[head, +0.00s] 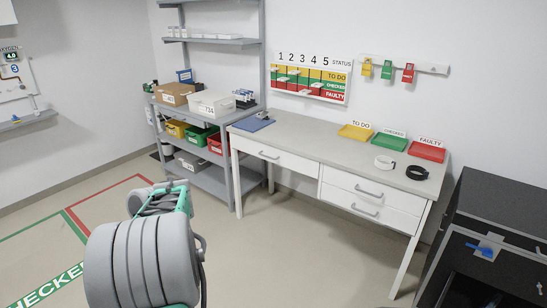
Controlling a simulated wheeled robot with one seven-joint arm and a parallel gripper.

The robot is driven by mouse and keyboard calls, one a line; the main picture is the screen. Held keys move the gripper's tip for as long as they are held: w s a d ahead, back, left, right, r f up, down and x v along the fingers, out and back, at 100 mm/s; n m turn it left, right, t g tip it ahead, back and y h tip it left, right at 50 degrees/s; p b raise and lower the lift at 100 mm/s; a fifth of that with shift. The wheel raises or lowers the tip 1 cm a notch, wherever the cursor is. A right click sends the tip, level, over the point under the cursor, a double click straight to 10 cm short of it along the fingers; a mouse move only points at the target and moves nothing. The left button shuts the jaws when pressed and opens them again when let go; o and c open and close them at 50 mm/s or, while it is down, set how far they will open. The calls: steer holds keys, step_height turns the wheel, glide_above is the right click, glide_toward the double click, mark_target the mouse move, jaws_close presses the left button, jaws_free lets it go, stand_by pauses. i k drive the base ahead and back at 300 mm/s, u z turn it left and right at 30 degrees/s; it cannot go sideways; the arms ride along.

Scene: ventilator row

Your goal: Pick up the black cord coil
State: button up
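The black cord coil (417,172) lies as a small dark ring on the worktop of the white desk (300,133), near its right end and in front of the red tray. A white coil (385,162) lies to its left, a short gap apart. My arm shows large at the lower left in the head view, well away from the desk's right end. My gripper's fingers cannot be made out in this view.
Yellow (355,132), green (389,141) and red (426,151) trays stand behind the coils. A blue clipboard (253,124) lies at the desk's left end. A dark cabinet (492,225) stands close on the right. Floor before the desk is clear.

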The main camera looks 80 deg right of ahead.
mark_target(415, 177)
steer(key=z, duration=3.65)
steer(key=i, duration=2.85)
steer(key=u, duration=0.25)
